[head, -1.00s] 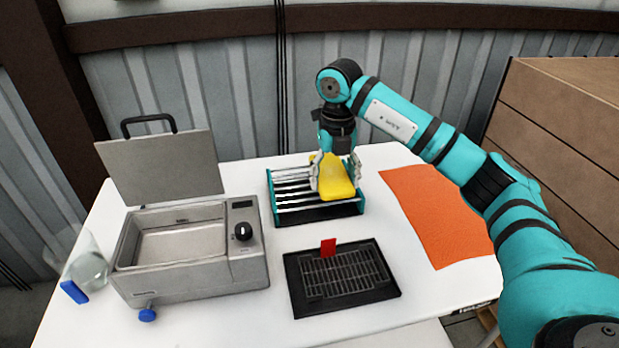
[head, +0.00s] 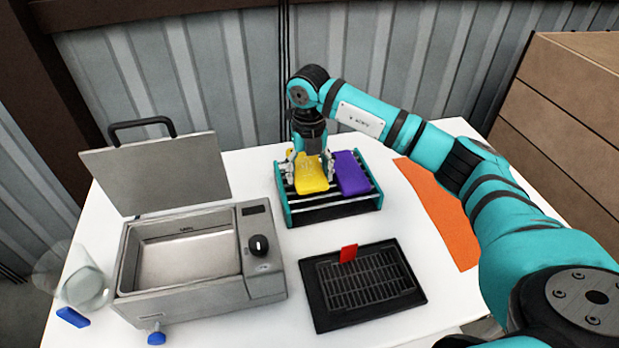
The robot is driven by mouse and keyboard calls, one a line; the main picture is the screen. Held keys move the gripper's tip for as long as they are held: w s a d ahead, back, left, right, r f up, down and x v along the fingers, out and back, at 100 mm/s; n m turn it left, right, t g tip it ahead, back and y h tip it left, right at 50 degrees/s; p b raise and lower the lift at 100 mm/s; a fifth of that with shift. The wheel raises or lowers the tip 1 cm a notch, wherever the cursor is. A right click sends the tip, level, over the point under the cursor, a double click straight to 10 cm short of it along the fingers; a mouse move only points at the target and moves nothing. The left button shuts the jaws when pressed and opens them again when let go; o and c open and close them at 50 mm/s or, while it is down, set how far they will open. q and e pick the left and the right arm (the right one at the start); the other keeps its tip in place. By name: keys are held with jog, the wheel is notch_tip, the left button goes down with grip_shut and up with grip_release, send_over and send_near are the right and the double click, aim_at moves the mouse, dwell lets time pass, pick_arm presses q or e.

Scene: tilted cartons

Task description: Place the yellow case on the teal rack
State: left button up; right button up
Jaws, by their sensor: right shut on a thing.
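The yellow case (head: 309,178) is at the left-middle part of the teal rack (head: 335,212), low over or on its bars; I cannot tell whether it touches them. My right gripper (head: 309,163) comes down from above and is shut on the yellow case, one finger on each side. A purple case (head: 350,174) rests on the rack just right of the yellow one. The rack's front bars and teal ends show; its back is partly hidden by my arm and the cases. My left gripper is not in view.
A grey water bath (head: 200,265) with its lid raised stands at the left, near a clear flask (head: 85,285). A black grated tray (head: 322,312) with a red tab (head: 348,253) lies in front of the rack. An orange mat (head: 440,215) lies to the right.

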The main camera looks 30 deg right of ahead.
aim_at(308, 173)
notch_tip(308, 173, down, 3)
jog(key=shift+f+p, duration=0.2)
jog(key=shift+p, duration=0.1)
jog(key=shift+f, duration=0.2)
jog(key=o, duration=0.7)
jog(key=shift+r, duration=0.1)
jog(key=o, duration=0.4)
jog(key=shift+c, duration=0.2)
jog(key=shift+r, duration=0.15)
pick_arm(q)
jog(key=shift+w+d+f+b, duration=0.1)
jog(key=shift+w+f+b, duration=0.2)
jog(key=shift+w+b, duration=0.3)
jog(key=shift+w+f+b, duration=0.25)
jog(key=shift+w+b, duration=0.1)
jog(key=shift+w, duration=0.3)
pick_arm(e)
notch_tip(308, 173, up, 12)
